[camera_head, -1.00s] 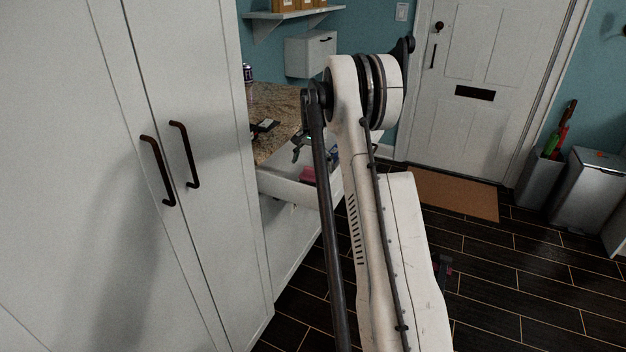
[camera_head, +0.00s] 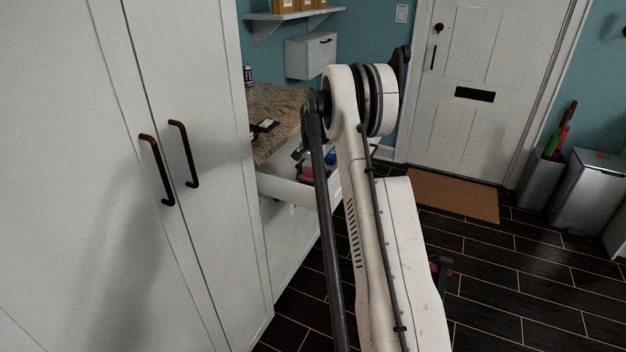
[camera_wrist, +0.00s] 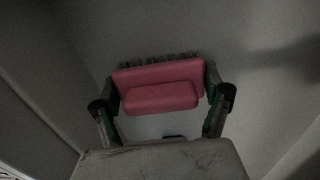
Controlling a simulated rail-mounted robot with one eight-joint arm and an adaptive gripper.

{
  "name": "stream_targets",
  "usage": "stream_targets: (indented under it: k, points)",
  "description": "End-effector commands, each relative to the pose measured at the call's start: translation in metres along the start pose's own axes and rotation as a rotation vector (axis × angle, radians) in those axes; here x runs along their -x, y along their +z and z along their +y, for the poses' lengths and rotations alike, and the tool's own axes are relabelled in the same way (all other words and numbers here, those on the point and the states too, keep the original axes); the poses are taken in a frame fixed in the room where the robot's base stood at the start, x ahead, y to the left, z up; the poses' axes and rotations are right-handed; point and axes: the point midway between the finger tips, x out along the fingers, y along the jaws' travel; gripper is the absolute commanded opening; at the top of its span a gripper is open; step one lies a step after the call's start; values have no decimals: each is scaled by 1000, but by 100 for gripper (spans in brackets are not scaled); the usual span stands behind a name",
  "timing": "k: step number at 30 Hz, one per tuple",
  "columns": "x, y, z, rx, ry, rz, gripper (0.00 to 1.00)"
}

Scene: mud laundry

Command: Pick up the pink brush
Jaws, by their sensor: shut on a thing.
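The pink brush (camera_wrist: 158,88) lies across the middle of the wrist view, with dark bristles along its far edge. My gripper (camera_wrist: 163,92) has one finger at each end of the brush and is shut on it. In the head view, part of the pink brush (camera_head: 306,174) shows inside the open drawer (camera_head: 285,190). My arm covers much of the drawer and most of my gripper there.
A speckled countertop (camera_head: 275,110) lies above the drawer, with a dark item (camera_head: 264,126) on it. A tall white cabinet (camera_head: 80,180) stands close on the left. A blue item (camera_head: 330,158) shows by my arm.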

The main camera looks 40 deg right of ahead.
Motion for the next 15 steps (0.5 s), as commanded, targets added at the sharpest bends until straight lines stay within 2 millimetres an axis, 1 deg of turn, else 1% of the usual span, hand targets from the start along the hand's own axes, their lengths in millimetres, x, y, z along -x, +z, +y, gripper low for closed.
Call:
stream_targets:
  k: [9,11,15]
  points:
    - [3,0,0,0,0,0,52]
    - [7,0,0,0,0,0,52]
    - [29,0,0,0,0,0,52]
